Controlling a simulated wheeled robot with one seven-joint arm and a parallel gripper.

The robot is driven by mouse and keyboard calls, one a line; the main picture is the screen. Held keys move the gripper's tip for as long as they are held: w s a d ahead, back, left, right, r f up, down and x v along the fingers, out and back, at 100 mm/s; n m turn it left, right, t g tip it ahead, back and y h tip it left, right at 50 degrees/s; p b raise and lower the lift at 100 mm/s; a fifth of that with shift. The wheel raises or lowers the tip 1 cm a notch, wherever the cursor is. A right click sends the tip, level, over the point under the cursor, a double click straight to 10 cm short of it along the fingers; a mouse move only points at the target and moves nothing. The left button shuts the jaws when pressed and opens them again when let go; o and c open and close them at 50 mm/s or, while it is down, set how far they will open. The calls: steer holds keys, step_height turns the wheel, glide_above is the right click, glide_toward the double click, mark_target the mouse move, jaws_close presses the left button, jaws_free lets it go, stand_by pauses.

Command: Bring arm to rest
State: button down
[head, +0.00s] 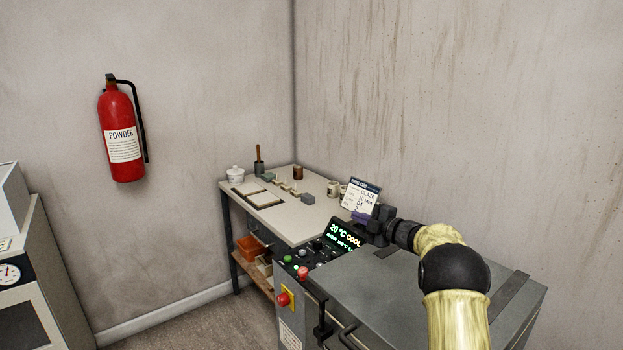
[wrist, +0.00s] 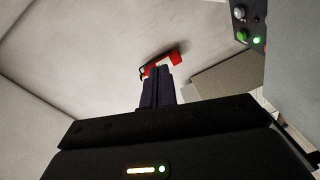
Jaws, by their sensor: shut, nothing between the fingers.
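My arm (head: 455,265), pale yellow with black joints, reaches up from the lower right in the head view, over the grey kiln-like cabinet (head: 420,290). My gripper (head: 361,218) is held near the cabinet's back left, beside its control panel (head: 318,258) with a lit display reading 20 °C COOL. In the wrist view the dark fingers (wrist: 157,72) lie together, shut and empty. They point toward the wall with the red fire extinguisher. A written card (head: 361,194) stands just behind the gripper; whether they touch cannot be told.
A worktable (head: 290,225) in the corner bears small pots, blocks and frames. An orange bin (head: 250,248) sits below it. A red fire extinguisher (head: 122,135) hangs on the left wall. A white appliance (head: 30,280) stands at far left. The floor between is clear.

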steer(key=s+d+f+m+g+h, duration=0.1)
steer(key=s+m+h, duration=0.3)
steer(key=s, duration=0.6)
steer(key=s+f+m+g+h, duration=0.2)
steer(key=s+f+m+h, duration=0.2)
steer(key=s+m, duration=0.5)
steer(key=s+d+f+m+g+h, duration=0.1)
steer(key=s+f+m+g+h, duration=0.1)
steer(key=s+m, duration=0.4)
steer(key=shift+s+d+f+m+g+h, duration=0.15)
steer(key=shift+s+f+h, duration=0.15)
steer(key=shift+s, duration=0.6)
steer(key=shift+s+d+f+m+g+h, duration=0.15)
steer(key=shift+s+h, duration=0.15)
steer(key=shift+s, duration=0.55)
steer(key=shift+s+f+m+h, duration=0.1)
steer(key=shift+s+f+h, duration=0.2)
steer(key=shift+s, duration=0.6)
steer(key=s+a+f+m+g, duration=0.1)
steer(key=s+f+m+g, duration=0.1)
steer(key=s, duration=0.6)
steer(key=s+a+f+m+g, duration=0.1)
steer(key=s+a+f+g, duration=0.1)
steer(key=s, duration=0.6)
step_height(320, 180, up, 17)
steer(key=p, duration=1.7)
steer(key=shift+s+d+g+y, duration=0.15)
steer(key=shift+s+g+y, duration=0.05)
steer(key=shift+g+y, duration=0.1)
steer(key=shift+f, duration=0.1)
